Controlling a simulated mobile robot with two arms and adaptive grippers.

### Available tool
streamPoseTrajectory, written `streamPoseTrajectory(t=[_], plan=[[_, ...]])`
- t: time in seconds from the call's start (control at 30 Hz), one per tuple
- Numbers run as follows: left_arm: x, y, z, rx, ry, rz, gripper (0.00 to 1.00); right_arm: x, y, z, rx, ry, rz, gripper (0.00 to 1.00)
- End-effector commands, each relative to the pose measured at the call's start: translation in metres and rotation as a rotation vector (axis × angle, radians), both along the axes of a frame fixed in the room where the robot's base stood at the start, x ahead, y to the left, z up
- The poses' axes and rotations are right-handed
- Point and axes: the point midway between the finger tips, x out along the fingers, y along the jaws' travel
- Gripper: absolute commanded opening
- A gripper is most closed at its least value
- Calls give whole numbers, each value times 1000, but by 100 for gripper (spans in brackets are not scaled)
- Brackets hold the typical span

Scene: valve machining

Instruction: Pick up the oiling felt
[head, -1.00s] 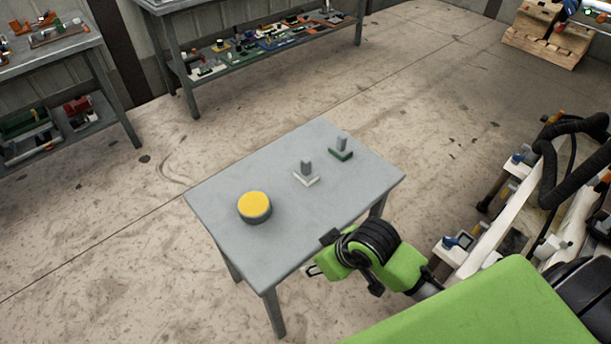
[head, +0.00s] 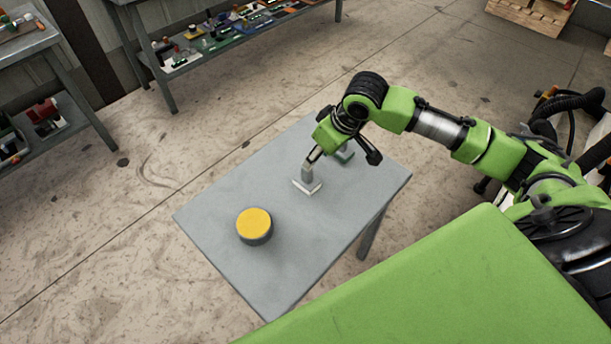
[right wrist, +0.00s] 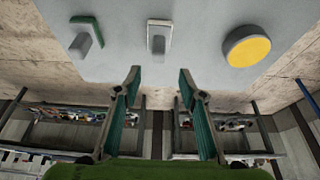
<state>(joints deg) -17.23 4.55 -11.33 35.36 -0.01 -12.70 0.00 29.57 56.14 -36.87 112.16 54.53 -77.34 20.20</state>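Two small blocks with grey upright handles stand on the grey table (head: 225,255). One has a white base (head: 313,188) and shows at top centre in the right wrist view (right wrist: 159,42). The other has a green base (head: 344,158), partly hidden behind my gripper, and shows at upper left in the right wrist view (right wrist: 82,44). I cannot tell which is the oiling felt. My right gripper (head: 312,160) is open and empty (right wrist: 159,76), close to the white-based block's handle, which lines up with the gap between the fingers. My left gripper is not in view.
A round dark tin with a yellow top (head: 254,224) stands on the table, left of the white-based block. A shelf bench (head: 160,72) with small parts stands at the back, and another at far left. The table's front is clear.

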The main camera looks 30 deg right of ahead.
Motion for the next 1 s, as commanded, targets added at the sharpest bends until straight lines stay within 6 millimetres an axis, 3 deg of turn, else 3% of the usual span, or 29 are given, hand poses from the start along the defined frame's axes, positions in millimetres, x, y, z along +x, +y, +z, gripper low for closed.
streamPoseTrajectory(t=[0.1, 0.17, 0.5, 0.7, 1.0], plan=[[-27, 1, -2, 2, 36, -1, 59, 9, 3, -22, 1, 0, 0, 38], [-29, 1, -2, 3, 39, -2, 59, 12, 4, -30, 0, 0, 0, 38], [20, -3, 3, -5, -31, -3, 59, 19, 6, -61, 0, 2, 1, 38], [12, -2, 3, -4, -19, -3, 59, 29, 8, -86, 0, -1, 2, 38], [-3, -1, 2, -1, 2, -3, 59, 31, 8, -91, -2, -3, 2, 38]])
